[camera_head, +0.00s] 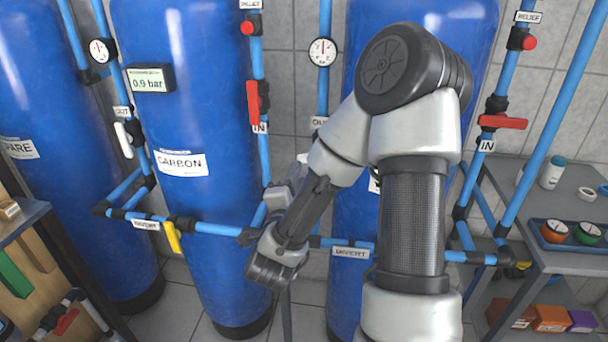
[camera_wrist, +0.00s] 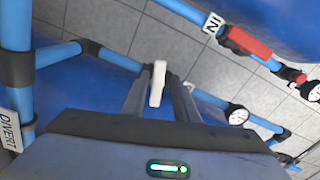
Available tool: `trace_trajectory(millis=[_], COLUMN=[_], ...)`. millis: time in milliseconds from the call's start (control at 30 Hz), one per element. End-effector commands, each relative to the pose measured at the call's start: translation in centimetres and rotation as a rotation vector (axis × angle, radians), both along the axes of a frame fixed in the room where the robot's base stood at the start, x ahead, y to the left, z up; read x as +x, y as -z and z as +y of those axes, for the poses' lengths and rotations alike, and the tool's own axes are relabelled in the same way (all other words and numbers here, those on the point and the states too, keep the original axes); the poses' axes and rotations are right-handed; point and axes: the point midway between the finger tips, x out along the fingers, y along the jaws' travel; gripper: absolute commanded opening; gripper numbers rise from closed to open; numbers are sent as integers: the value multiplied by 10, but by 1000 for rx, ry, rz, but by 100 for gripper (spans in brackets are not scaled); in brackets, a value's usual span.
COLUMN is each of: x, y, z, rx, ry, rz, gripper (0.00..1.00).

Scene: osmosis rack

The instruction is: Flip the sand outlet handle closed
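A white handle (camera_wrist: 158,83) shows in the wrist view, lying between the two dark fingers of my gripper (camera_wrist: 159,78). The fingers are apart, with narrow gaps beside the handle's lower part. I cannot tell whether a fingertip touches it. The pipe with the gauge (camera_head: 322,52) runs down to a partly covered label (camera_head: 319,122) just above my forearm. The right blue tank (camera_head: 365,75) stands behind my arm, and its name label is mostly hidden.
A red IN handle (camera_wrist: 247,43) is at the upper right of the wrist view. The CARBON tank (camera_head: 185,100) stands left, with its white OUT handle (camera_head: 124,140) and yellow divert handle (camera_head: 173,236). Blue pipes cross low in front. A grey cart (camera_head: 575,262) is at right.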

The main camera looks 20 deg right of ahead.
Motion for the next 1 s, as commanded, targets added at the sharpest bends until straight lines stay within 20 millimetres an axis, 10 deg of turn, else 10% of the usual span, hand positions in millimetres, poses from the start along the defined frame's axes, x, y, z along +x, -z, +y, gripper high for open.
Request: trace_trajectory(millis=[400,867,1000], x=[63,75,75], y=[0,0,0], z=[-43,-51,-51], rx=[2,0,1], ry=[2,0,-1], rz=[0,2,1], gripper=[27,27,7])
